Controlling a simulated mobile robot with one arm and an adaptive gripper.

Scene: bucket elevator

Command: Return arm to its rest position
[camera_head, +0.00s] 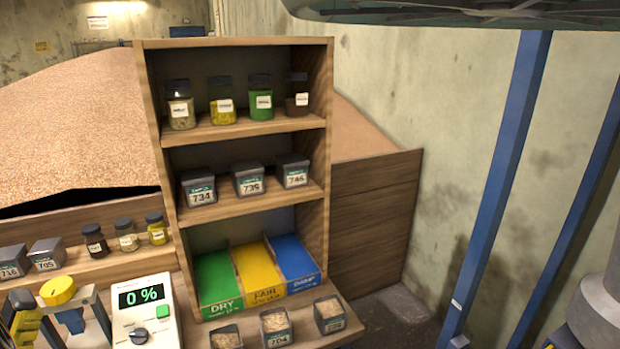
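My gripper is not in this view, so whether it is open or shut does not show. A grey cylindrical part with blue below it stands at the lower right edge; I cannot tell if it belongs to my arm. The wooden shelf (238,43) stands in the middle. Its top board holds several jars, including a green jar (260,98). Its middle board holds three numbered grey boxes, one marked 739 (249,179). Below are a green DRY bin (217,280), a yellow bin (258,272) and a blue DAMP bin (291,260).
A meter (143,310) reads 0 %, beside a yellow-and-blue device (58,291). Small jars and grey boxes line the left ledge. Blue posts (500,170) rise at right. Grain (75,120) lies behind.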

